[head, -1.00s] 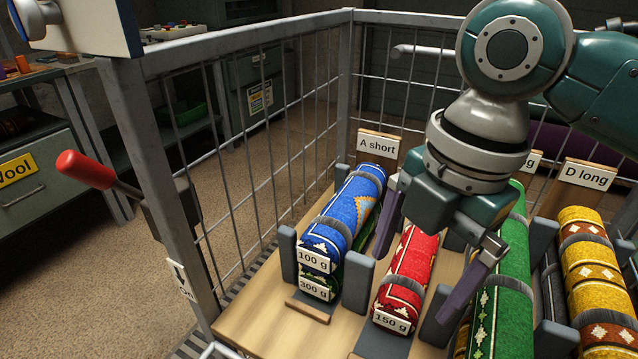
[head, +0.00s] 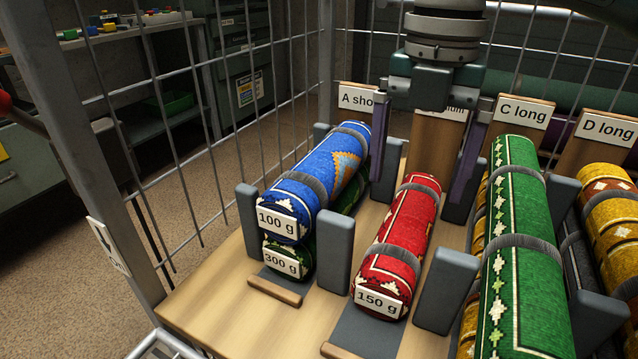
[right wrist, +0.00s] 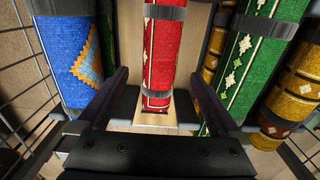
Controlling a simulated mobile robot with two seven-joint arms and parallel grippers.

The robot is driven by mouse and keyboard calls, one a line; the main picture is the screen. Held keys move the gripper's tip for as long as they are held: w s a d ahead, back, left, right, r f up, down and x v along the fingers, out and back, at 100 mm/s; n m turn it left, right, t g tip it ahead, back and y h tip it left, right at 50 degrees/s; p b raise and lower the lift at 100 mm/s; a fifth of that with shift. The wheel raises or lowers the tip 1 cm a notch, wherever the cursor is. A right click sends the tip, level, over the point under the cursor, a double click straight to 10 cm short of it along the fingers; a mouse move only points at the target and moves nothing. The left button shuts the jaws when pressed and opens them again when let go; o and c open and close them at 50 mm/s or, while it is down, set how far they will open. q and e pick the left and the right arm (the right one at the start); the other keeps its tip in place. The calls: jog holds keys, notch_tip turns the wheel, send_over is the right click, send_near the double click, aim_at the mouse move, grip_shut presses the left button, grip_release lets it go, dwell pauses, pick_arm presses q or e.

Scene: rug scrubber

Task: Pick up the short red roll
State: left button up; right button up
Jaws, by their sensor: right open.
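The short red roll (head: 396,245) lies in the second slot of the rack, tagged 150 g at its near end and bound with grey bands. It also shows in the right wrist view (right wrist: 163,50), running up the middle. My right gripper (head: 422,190) is open and points down above the far end of the red roll, with one purple finger on either side of it. In the right wrist view the two fingers (right wrist: 156,95) stand apart with the roll between their lines. Contact cannot be seen. My left gripper is not in view.
A blue roll (head: 312,185) tagged 100 g lies on a green roll (head: 290,258) tagged 300 g to the left. A long green roll (head: 515,250) and yellow rolls (head: 609,210) lie to the right. Grey posts (head: 446,290) flank the slots. A wire cage (head: 230,110) encloses the rack.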

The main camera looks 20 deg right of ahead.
aim_at(408, 215)
notch_tip(408, 215, down, 10)
jog(key=b, duration=0.3)
jog(key=shift+w+d+r, duration=0.1)
jog(key=shift+d+r, duration=0.05)
jog(key=shift+r, duration=0.05)
jog(key=c, duration=1.3)
jog(key=shift+r, duration=0.1)
jog(key=shift+c, duration=0.5)
jog(key=shift+r, duration=0.1)
